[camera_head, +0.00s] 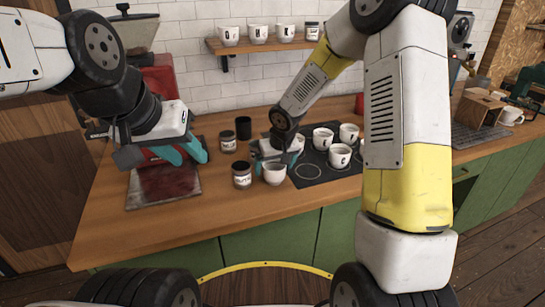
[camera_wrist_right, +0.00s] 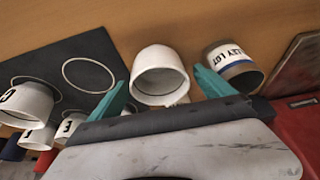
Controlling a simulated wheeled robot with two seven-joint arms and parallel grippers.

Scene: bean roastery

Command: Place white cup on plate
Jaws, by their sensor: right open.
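A plain white cup (camera_head: 274,174) stands on the wooden counter, just left of the black plate. The black plate (camera_head: 323,174) has pale ring outlines and carries several white cups on its back and right parts. The ring nearest the loose cup is empty. My right gripper (camera_head: 275,163) is open at the loose cup. In the right wrist view the cup (camera_wrist_right: 158,62) lies between the spread teal fingers (camera_wrist_right: 160,80), and no firm grip shows. The plate (camera_wrist_right: 45,65) is at left there. My left gripper (camera_head: 184,153) hangs over a dark red tray; its finger gap is unclear.
A labelled jar (camera_head: 242,175) stands close left of the cup, and another jar (camera_head: 228,140) and a black cup (camera_head: 243,127) stand behind. The tray (camera_head: 165,187) lies at left. A wall shelf (camera_head: 265,45) holds cups. The front counter strip is clear.

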